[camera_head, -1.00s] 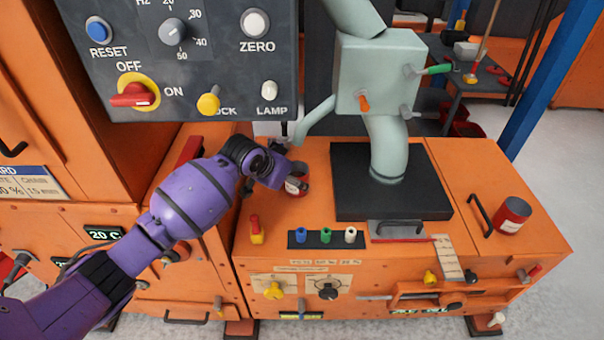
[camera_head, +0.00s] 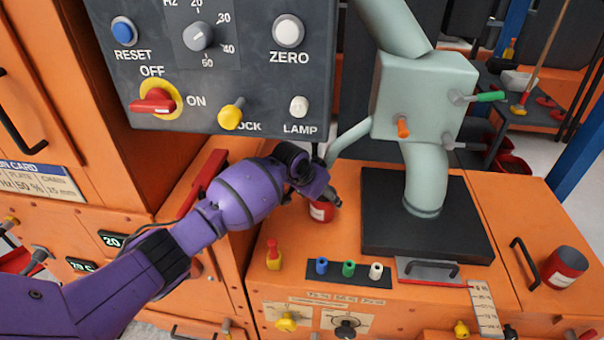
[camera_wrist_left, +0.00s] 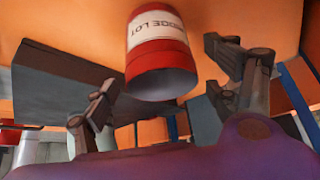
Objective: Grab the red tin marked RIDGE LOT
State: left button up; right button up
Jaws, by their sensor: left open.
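The red tin marked RIDGE LOT (camera_head: 321,211) stands on the orange machine top, left of the black plate. Its upper part is partly hidden by my left gripper (camera_head: 325,192). In the left wrist view the tin (camera_wrist_left: 158,55) shows its white label, with the lettering upside down. There my left gripper (camera_wrist_left: 160,78) is open, with one finger on each side of the tin in the picture. I see no clear contact between the fingers and the tin. My right gripper is not in view.
A second red tin (camera_head: 565,267) stands at the right, beside a black handle (camera_head: 525,263). The black plate (camera_head: 425,225) carries a grey-green pipe and box (camera_head: 424,98). The dark control panel (camera_head: 215,70) hangs above my left arm. A red-and-yellow knob (camera_head: 273,254) stands in front.

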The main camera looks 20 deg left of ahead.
pick_arm(q)
jog(key=shift+w+r, duration=0.1)
jog(key=shift+r, duration=0.1)
jog(key=shift+c, duration=0.4)
jog(key=c, duration=1.7)
jog(key=shift+o, duration=0.2)
jog(key=shift+r, duration=0.1)
